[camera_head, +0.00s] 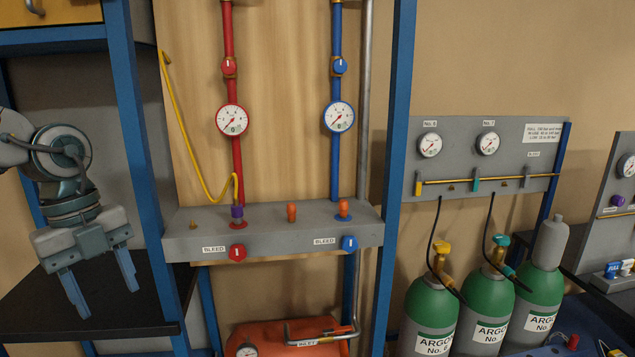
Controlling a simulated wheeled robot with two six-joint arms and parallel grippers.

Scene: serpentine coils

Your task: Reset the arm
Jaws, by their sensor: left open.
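My left arm comes in from the left edge, in front of a dark shelf and a blue upright post. Its left gripper (103,287) points downward, with its two blue fingers apart and nothing between them. It hangs over the dark shelf top (40,300), clear of the grey bleed manifold to its right. Whether the fingertips touch the shelf, I cannot tell. My right gripper is not in view.
A grey manifold (280,238) carries red and blue pipes with gauges (232,120) and (338,117), plus a yellow hose (184,130). Blue posts (393,150) frame it. Green argon cylinders (430,310) stand at right below a gauge panel (460,155). An orange tank (270,337) sits below.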

